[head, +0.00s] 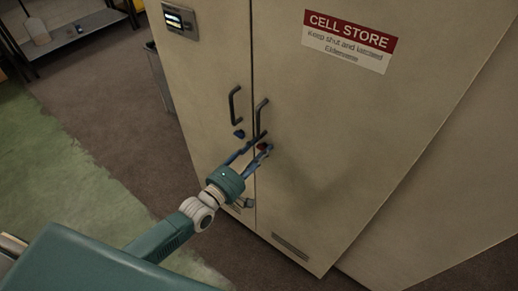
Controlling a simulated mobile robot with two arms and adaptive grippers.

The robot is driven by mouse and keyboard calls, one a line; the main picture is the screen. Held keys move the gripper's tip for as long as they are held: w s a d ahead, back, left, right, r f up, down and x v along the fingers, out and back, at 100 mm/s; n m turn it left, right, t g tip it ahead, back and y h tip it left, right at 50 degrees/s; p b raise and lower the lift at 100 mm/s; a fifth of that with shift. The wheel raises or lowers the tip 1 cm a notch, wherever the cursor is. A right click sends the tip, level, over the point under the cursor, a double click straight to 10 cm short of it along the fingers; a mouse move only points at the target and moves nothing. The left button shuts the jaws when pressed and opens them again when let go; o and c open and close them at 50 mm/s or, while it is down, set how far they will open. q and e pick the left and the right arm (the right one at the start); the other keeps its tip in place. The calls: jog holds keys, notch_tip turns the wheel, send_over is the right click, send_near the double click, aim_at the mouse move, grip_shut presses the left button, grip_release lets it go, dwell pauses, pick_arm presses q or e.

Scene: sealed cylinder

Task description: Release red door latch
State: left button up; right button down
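The red door latch (261,147) is a small red piece on the right door of a tall beige cabinet (330,150), just below that door's dark handle (261,116). My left gripper (265,143) reaches up to the cabinet front from the lower left. Its two fingers are apart, with the red latch showing between their tips. Whether a finger touches the latch cannot be told, and part of the latch is hidden. My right gripper is not in view.
The left door has a dark handle (234,103), a small blue piece (239,134) below it and a display panel (181,20). A "CELL STORE" sign (348,40) is on the right door. A low shelf (75,32) stands at the upper left. Brown floor lies left of the cabinet.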

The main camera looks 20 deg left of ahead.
pick_arm(q)
jog(key=shift+w, duration=0.1)
grip_shut()
jog(key=shift+m, duration=0.3)
jog(key=m, duration=0.3)
jog(key=shift+d+m, duration=0.1)
jog(key=shift+m, duration=0.3)
jog(key=m, duration=0.4)
jog(key=shift+f+m, duration=0.1)
jog(key=shift+m, duration=0.2)
jog(key=m, duration=0.4)
jog(key=shift+d+p, duration=0.1)
jog(key=shift+p, duration=0.2)
jog(key=m, duration=0.4)
jog(key=shift+f+m, duration=0.15)
jog(key=shift+m, duration=0.45)
